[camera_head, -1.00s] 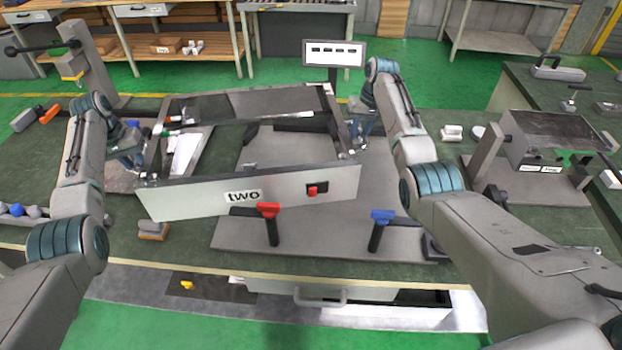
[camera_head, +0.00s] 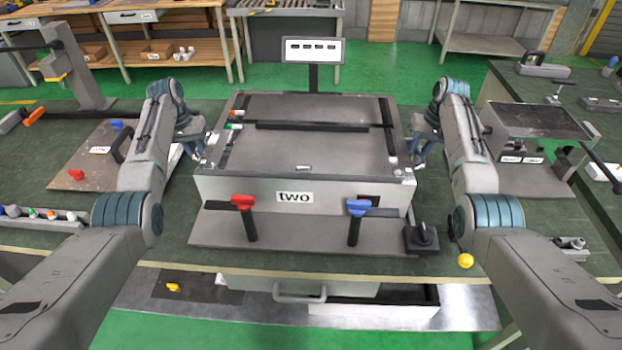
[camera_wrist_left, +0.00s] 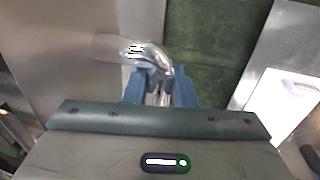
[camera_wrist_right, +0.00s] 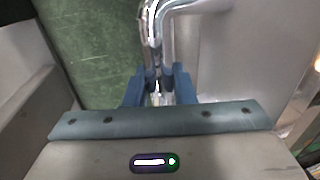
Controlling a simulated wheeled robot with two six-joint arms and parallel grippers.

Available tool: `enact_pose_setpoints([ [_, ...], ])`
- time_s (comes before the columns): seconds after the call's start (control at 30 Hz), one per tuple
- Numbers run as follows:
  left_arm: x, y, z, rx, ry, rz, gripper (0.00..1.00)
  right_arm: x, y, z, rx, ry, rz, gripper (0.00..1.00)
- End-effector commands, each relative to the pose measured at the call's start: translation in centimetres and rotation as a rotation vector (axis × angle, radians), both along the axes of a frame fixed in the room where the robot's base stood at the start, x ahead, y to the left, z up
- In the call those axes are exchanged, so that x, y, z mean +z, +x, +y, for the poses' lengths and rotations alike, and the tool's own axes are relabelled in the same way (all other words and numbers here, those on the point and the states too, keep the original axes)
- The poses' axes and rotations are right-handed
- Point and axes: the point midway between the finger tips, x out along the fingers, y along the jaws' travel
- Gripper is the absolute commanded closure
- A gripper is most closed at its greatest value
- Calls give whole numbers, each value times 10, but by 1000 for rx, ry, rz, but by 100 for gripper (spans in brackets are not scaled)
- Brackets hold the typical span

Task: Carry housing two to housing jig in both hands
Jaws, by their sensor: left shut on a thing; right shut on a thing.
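I cannot tell whether the housing touches the plate. My left gripper (camera_head: 197,150) is shut on the housing's left chrome handle, seen in the left wrist view (camera_wrist_left: 148,52). My right gripper (camera_head: 419,157) is shut on the right chrome handle, seen in the right wrist view (camera_wrist_right: 152,30).
A small sign (camera_head: 314,50) stands behind the jig. A brown-grey board (camera_head: 80,172) with red and blue knobs lies at left. A fixture with a dark box (camera_head: 540,122) stands at right. A black knob block (camera_head: 424,238) and a yellow ball (camera_head: 465,261) are at front right.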

Motion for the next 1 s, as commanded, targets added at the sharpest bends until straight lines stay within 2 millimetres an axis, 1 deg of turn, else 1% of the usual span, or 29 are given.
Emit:
enact_pose_setpoints([
  [0.57, -2, 1, 0, 0, 0, -5, 100, -2, 2, 1, 1, 2, -5, 100],
  [1.0, -16, 1, 0, 0, 0, -5, 100, -16, 1, 1, 1, 1, -5, 100],
])
